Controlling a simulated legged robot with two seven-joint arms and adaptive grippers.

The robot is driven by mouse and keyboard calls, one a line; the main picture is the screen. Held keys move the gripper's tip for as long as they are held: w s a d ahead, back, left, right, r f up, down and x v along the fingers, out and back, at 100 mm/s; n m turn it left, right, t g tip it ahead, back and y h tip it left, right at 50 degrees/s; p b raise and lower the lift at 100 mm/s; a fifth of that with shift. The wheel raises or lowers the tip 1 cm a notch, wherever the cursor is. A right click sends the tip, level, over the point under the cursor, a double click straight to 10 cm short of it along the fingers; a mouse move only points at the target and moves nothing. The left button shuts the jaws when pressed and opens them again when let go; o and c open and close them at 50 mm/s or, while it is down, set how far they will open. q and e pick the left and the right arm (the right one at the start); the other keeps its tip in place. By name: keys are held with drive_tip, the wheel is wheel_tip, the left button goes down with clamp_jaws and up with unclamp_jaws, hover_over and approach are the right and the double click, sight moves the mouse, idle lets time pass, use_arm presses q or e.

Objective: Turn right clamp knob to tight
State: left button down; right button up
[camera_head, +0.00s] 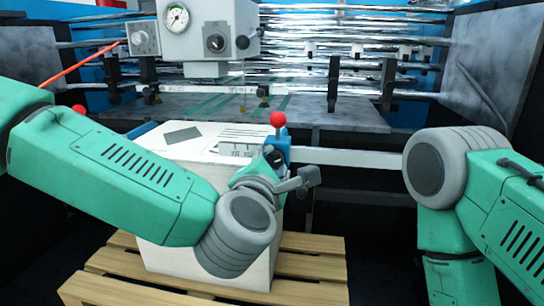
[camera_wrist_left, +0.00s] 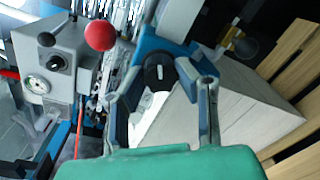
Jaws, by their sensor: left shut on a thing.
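The right clamp (camera_head: 280,142) is a blue block with a red ball on a lever, at the right rear corner of a white box (camera_head: 215,139). In the left wrist view its black knob (camera_wrist_left: 158,72) shows a white pointer mark. My left gripper (camera_wrist_left: 160,86) has one finger on each side of the knob and is shut on it. In the head view my left gripper (camera_head: 274,166) reaches the clamp from the front, and its wrist hides much of the knob. My right arm (camera_head: 440,170) is at the right; its gripper is out of view.
A pale machine head (camera_head: 208,30) with a gauge and a dark knob stands behind the box. The box rests on a wooden pallet (camera_head: 310,290). A metal bar (camera_head: 345,157) runs right from the clamp. Another red ball (camera_head: 79,109) shows at the left, beyond my left arm.

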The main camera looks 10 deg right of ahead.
use_arm(q)
drive_tip(key=m+p, duration=0.1)
drive_tip(key=m, duration=0.2)
drive_tip(key=shift+s+d+m, duration=0.1)
drive_tip(key=shift+m, duration=0.2)
drive_tip(key=shift+f+m+y+p, duration=0.15)
drive_tip(key=shift+m+y+p, duration=0.15)
drive_tip(key=shift+m+p, duration=0.25)
drive_tip(key=shift+f+m, duration=0.1)
drive_tip(key=shift+m, duration=0.15)
drive_tip(key=c, duration=1.4)
unclamp_jaws()
drive_tip(key=shift+o, duration=0.9)
drive_tip(key=shift+s+r, duration=0.2)
drive_tip(key=v, duration=1.1)
drive_tip(key=shift+s, duration=0.25)
